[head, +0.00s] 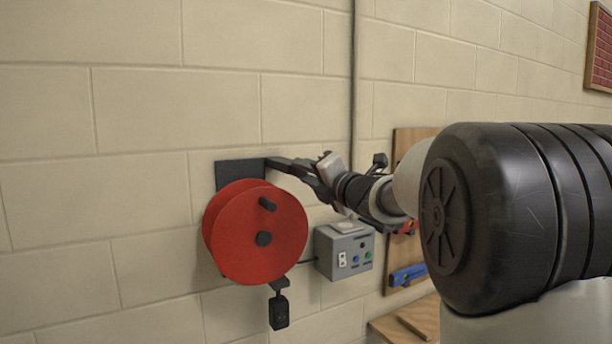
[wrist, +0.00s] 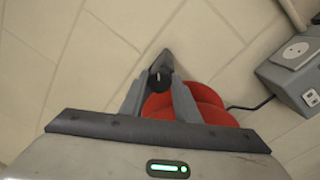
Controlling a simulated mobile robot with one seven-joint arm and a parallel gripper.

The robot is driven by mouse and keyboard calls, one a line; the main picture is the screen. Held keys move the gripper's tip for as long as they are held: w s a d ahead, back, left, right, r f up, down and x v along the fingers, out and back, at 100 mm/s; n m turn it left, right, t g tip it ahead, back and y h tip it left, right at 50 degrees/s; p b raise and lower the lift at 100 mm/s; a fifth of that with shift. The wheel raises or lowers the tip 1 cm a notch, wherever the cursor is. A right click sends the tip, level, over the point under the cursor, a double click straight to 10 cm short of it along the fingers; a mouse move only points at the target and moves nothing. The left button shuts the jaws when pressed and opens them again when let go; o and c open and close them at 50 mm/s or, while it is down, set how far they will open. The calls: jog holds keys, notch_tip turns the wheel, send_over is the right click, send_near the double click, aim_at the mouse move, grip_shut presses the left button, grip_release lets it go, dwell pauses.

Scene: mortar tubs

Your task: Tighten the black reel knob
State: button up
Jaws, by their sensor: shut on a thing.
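The red cable reel (head: 257,236) hangs on a dark wall plate (head: 238,174). My gripper (head: 272,163) reaches in from the right at the plate's upper right, above the reel. In the wrist view my gripper (wrist: 160,88) has its two fingers on either side of the black knob (wrist: 160,76) and is shut on it. The red reel (wrist: 205,100) shows behind the right finger. In the head view I cannot make out the knob at the fingertips.
A grey control box (head: 344,252) with a switch and coloured buttons is on the wall right of the reel. A black plug (head: 279,310) hangs below the reel. A conduit (head: 354,80) runs down the wall. A wooden board (head: 408,280) with tools is further right.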

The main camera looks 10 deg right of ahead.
jog(key=shift+m+p, duration=0.5)
jog(key=shift+m, duration=3.7)
jog(key=o, duration=1)
jog(key=shift+o, duration=0.2)
jog(key=shift+s+f, duration=0.1)
